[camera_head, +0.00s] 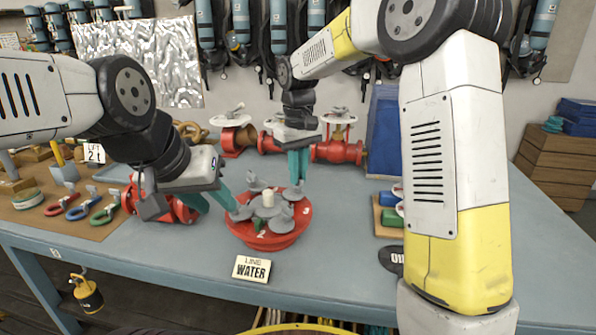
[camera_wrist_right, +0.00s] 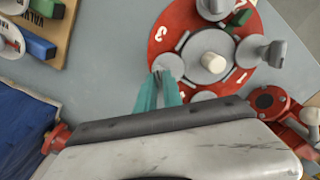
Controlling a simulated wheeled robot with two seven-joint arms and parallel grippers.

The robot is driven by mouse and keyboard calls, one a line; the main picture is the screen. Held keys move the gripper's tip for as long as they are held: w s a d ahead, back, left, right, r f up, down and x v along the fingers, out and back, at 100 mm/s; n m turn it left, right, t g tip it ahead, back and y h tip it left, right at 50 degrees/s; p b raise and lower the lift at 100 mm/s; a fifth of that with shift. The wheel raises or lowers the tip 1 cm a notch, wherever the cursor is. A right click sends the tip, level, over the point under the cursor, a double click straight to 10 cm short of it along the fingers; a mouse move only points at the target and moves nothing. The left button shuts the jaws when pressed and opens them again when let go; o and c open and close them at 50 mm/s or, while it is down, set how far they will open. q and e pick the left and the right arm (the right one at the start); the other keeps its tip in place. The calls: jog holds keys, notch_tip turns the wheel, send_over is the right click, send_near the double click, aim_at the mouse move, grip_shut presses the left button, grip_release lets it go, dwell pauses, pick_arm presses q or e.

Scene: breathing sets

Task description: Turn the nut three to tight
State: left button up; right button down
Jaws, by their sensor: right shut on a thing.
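A round red flange (camera_head: 268,236) with white numbers lies on the blue table, with a white post (camera_head: 268,198) at its centre and grey wing nuts around it. The number 3 shows on its right side in the head view. My right gripper (camera_head: 298,180) reaches down at the flange's back right and is shut on a grey nut (camera_wrist_right: 168,66) near the number 3. Its teal fingers partly hide that nut. My left gripper (camera_head: 215,206) is at the flange's left edge, fingers apart, close beside the left grey nut (camera_head: 240,213). Whether it touches that nut is unclear.
A "LINE WATER" card (camera_head: 252,267) stands in front of the flange. Red valves (camera_head: 338,150) stand behind it. Coloured shackles (camera_head: 104,212) lie on a brown mat at left.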

jog(key=c, duration=1.5)
grip_release()
jog(key=shift+r, duration=3.95)
jog(key=s+d+r+m+t+y, duration=0.1)
jog(key=s+d+r+m+t, duration=0.25)
jog(key=s+d, duration=0.75)
jog(key=s+d+f+m+t, duration=0.1)
jog(key=s, duration=0.3)
jog(key=s+d+f, duration=0.1)
jog(key=s+f, duration=0.1)
jog(key=s, duration=0.2)
jog(key=s+d+f+m+t+y, duration=0.1)
jog(key=s, duration=0.3)
jog(key=shift+s+f+m+t, duration=0.15)
jog(key=shift+f+m+t, duration=0.05)
jog(key=shift+m+t, duration=0.15)
